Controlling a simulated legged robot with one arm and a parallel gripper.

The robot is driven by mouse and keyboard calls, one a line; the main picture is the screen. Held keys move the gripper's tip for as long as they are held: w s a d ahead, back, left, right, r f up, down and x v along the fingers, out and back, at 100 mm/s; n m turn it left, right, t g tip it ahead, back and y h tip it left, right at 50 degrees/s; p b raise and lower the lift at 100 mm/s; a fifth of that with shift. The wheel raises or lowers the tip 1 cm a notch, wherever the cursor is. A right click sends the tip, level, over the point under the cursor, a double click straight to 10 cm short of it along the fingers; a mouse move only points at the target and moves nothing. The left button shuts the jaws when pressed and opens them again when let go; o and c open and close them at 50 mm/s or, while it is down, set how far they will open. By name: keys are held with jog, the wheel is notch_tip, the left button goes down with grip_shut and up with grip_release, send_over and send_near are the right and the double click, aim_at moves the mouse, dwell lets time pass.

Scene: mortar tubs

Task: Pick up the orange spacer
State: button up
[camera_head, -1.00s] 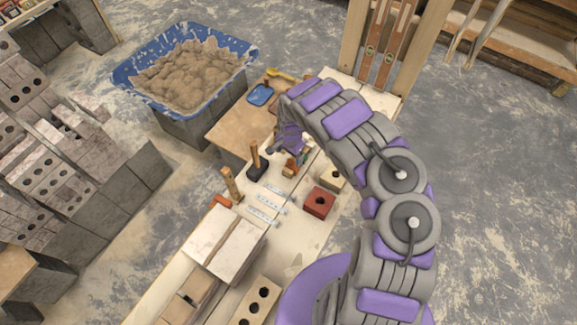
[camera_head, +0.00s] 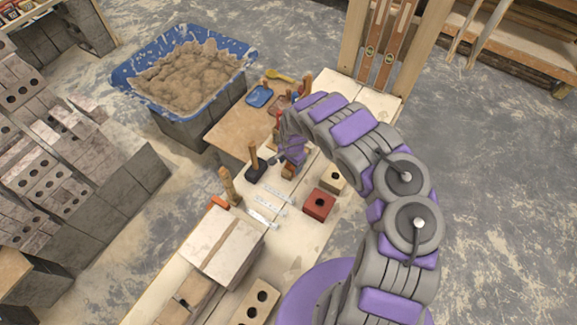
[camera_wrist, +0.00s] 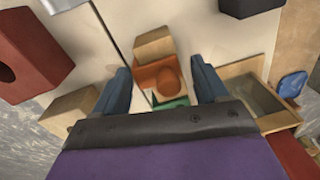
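An orange piece (camera_wrist: 148,77) with a rounded knob shows between my fingers in the wrist view; it looks like the orange spacer. A tan wooden block (camera_wrist: 154,44) is against its far side, and a green thing (camera_wrist: 172,103) shows at its near side. My gripper (camera_wrist: 160,72) is open, one blue finger on each side of the orange piece with narrow gaps; I cannot tell whether either finger touches it. In the head view, my gripper (camera_head: 289,168) is low over the bench, hiding most of the piece.
On the bench (camera_head: 290,243), a red block (camera_head: 319,206) with a hole is near right of my gripper and a black-based tool (camera_head: 255,168) is at its left. Another orange piece (camera_head: 218,202) lies farther left. A mortar tub (camera_head: 186,122) stands beyond the bench.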

jog(key=shift+d, duration=0.6)
jog(key=shift+c, duration=1.4)
jog(key=shift+r, duration=0.1)
jog(key=shift+c, duration=0.9)
jog(key=shift+a, duration=0.55)
jog(key=c, duration=0.4)
jog(key=shift+d, duration=0.1)
jog(key=shift+r, duration=0.15)
